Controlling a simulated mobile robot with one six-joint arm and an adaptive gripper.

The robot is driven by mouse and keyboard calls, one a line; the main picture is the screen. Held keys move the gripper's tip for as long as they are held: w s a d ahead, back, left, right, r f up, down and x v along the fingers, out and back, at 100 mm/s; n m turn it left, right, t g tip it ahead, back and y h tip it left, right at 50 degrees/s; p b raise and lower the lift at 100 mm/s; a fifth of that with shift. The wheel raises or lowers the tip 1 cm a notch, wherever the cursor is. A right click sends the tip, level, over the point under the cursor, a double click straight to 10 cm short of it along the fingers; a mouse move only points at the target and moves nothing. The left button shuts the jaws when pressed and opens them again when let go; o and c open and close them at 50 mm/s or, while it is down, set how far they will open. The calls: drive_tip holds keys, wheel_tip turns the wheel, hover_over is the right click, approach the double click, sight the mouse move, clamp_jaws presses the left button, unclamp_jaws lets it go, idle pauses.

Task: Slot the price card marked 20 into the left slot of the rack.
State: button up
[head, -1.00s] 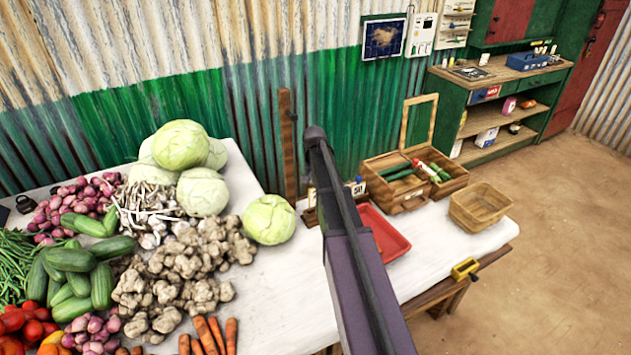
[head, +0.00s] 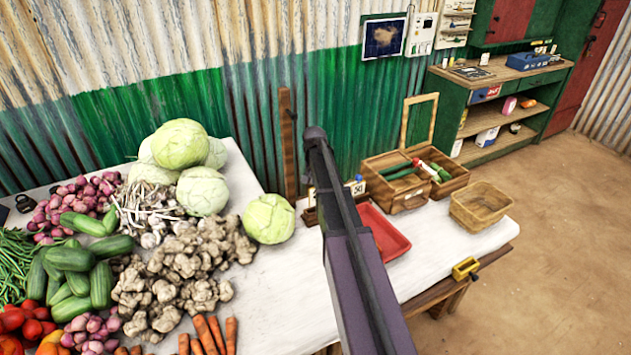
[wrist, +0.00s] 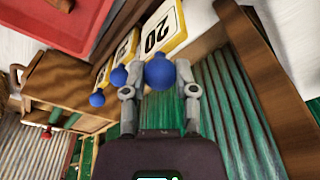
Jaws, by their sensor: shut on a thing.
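The price card marked 20 (wrist: 160,30), white with a yellow edge, shows in the wrist view. My gripper (wrist: 158,85) has its two fingers shut on either side of the blue knob (wrist: 158,72) of this card. Two more yellow-edged cards (wrist: 125,48) stand beside it to the left, each with a blue knob. The wooden rack (head: 310,216) is at the back of the white table, largely hidden by my arm in the head view. A white card (head: 358,186) shows just right of my arm. I cannot tell whether the 20 card touches the rack.
A red tray (head: 388,238) lies right of my arm. A tall wooden post (head: 288,145) stands at the back. Cabbages (head: 269,219) and other vegetables crowd the left. Bare tabletop shows in front.

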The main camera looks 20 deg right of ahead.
drive_tip(key=shift+f, duration=0.25)
drive_tip(key=shift+f+b, duration=1.15)
drive_tip(key=shift+b, duration=0.25)
drive_tip(key=shift+f, duration=0.1)
